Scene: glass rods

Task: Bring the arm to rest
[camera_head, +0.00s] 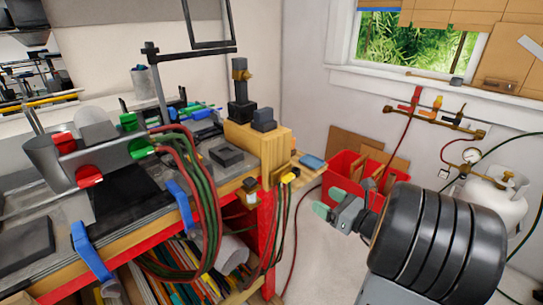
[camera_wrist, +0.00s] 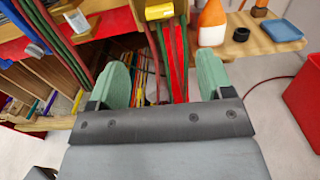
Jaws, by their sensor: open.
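My gripper (camera_head: 326,205) is in the right half of the head view, in front of the workbench and the red bins, with my dark arm behind it at lower right. In the wrist view its two green fingers stand wide apart (camera_wrist: 165,80), and nothing is between their tips. Beyond them are the bench edge and the hanging red and green hoses. The gripper touches nothing that I can see.
The workbench (camera_head: 240,185) fills the left, with hoses (camera_head: 208,200) hanging over its edge and rods (camera_head: 190,280) stored below. Red bins (camera_head: 343,190) stand behind my gripper. A white gas tank (camera_head: 497,203) stands at right. Some pale floor (camera_head: 318,265) is clear.

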